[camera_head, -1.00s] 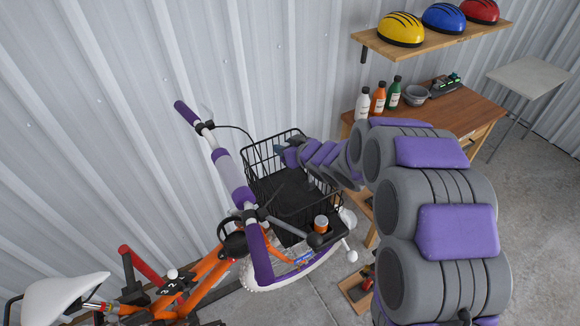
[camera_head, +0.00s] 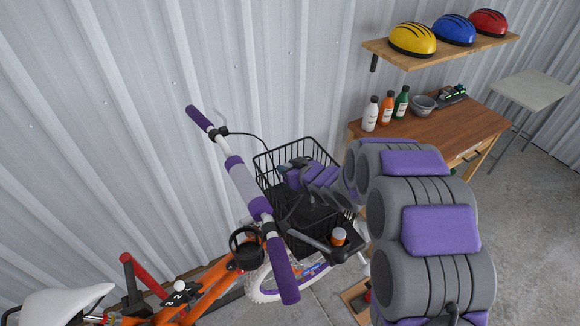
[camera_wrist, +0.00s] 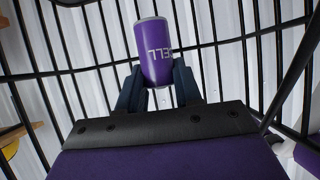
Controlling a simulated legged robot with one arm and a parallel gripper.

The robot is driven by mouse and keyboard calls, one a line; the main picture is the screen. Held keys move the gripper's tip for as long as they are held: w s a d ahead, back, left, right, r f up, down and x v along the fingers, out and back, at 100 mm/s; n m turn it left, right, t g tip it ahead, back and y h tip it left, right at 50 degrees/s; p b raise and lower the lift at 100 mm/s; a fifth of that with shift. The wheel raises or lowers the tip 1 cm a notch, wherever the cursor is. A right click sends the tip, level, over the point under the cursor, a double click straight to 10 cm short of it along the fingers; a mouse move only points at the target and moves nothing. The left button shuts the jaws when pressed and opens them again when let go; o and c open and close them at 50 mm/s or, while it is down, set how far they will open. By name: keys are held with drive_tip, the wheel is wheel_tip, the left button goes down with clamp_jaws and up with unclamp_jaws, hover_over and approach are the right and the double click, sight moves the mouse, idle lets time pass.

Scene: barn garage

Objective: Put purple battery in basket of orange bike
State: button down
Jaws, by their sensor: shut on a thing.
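The purple battery (camera_wrist: 152,50), with white lettering on its side, is between the fingers of my gripper (camera_wrist: 158,90) in the wrist view. The gripper is shut on it, with the battery sticking out past the fingertips. Black basket wires surround it in that view. In the head view my gripper (camera_head: 288,168) is inside the black wire basket (camera_head: 335,170), near its back left side, and the battery cannot be made out there. The basket is mounted at the front of the orange bike (camera_head: 215,275). I cannot tell whether the battery touches the basket.
The bike's handlebar (camera_head: 245,185) with purple grips crosses left of the basket. A wooden workbench (camera_head: 430,130) with bottles and a grey bowl (camera_head: 423,105) stands right. Corrugated metal wall (camera_head: 150,80) is behind.

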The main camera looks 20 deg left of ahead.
drive_tip(key=shift+a+f, duration=0.15)
drive_tip(key=shift+f, duration=0.05)
drive_tip(key=c, duration=1.2)
unclamp_jaws()
drive_tip(key=o, duration=0.5)
drive_tip(key=shift+d+r, duration=0.1)
drive_tip(key=shift+d, duration=0.45)
drive_tip(key=shift+a, duration=0.2)
drive_tip(key=shift+a, duration=0.1)
drive_tip(key=shift+a+r, duration=0.15)
drive_tip(key=shift+r, duration=0.05)
drive_tip(key=v, duration=0.8)
drive_tip(key=shift+r, duration=0.2)
